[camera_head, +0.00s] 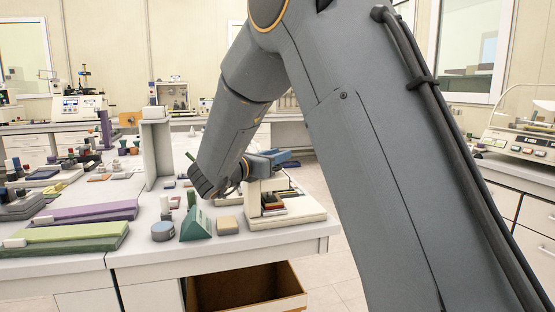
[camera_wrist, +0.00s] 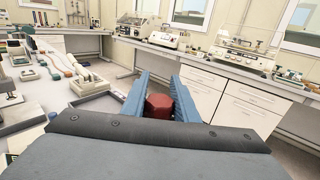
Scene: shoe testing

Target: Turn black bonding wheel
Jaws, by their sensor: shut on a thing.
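My gripper (camera_head: 272,158) has blue fingers and reaches over a small white press-like stand (camera_head: 300,216) at the right front corner of the table in the head view. In the wrist view the two blue fingers (camera_wrist: 159,86) are shut on a dark red, many-sided knob (camera_wrist: 159,108), one finger on each side. The knob looks red, not black. The head view does not show it clearly, as my arm and fingers cover that spot. I cannot make out a black wheel with certainty in either view.
A grey round pot (camera_head: 163,231), a green wedge (camera_head: 196,224) and a tan block (camera_head: 227,225) stand left of the stand. A tall grey panel (camera_head: 156,155) rises behind them. An open brown box (camera_head: 245,285) is below. The floor (camera_head: 335,262) to the right is clear.

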